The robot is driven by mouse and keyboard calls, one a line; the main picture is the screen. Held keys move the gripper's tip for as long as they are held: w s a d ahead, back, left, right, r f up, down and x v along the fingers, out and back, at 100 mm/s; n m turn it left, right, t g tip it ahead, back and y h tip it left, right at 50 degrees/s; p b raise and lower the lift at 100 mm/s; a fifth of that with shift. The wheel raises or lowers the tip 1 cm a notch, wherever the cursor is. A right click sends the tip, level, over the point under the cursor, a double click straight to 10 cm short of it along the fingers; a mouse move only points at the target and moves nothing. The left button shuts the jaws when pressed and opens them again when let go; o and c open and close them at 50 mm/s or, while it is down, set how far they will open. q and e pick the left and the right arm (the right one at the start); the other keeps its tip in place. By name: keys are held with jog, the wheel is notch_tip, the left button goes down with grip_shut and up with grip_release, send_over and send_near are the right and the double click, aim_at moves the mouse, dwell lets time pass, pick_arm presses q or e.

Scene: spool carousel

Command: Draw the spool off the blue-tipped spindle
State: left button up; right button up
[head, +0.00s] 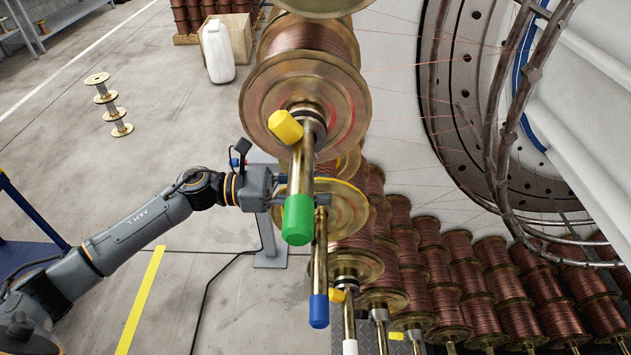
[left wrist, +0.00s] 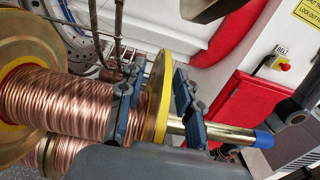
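The blue-tipped spindle (head: 319,268) slopes down toward me, behind the green-tipped spindle (head: 299,200). Its copper-wound spool (left wrist: 65,103) has a yellow-rimmed near flange (head: 347,211); the green-tipped spindle and my gripper hide part of it in the head view. My left gripper (head: 298,192) reaches in from the left at that flange. In the left wrist view, my left gripper (left wrist: 153,88) is open, one finger on each side of the flange, with gaps visible. The spindle's blue tip (left wrist: 263,139) sticks out past the outer finger.
Other loaded spindles hang below. Stacked copper spools (head: 520,319) fill the right. The floor at left is mostly clear.

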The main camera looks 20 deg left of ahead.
pick_arm(q)
grip_shut()
jog(key=shift+r, duration=0.25)
jog(key=shift+s+d+f, duration=0.1)
jog(key=shift+s+d, duration=0.05)
jog(key=shift+s, duration=0.05)
jog(key=shift+s+d, duration=0.2)
jog(key=shift+s, duration=0.5)
jog(key=shift+s+d, duration=0.2)
jog(key=shift+s, duration=0.5)
jog(key=shift+s+d+r, duration=0.1)
jog(key=shift+s+d, duration=0.15)
jog(key=shift+s, duration=0.65)
jog(key=shift+s+d+r, duration=0.1)
jog(key=shift+s+d, duration=0.15)
jog(key=shift+s, duration=0.6)
jog(key=shift+s+d, duration=0.25)
jog(key=shift+s, duration=0.65)
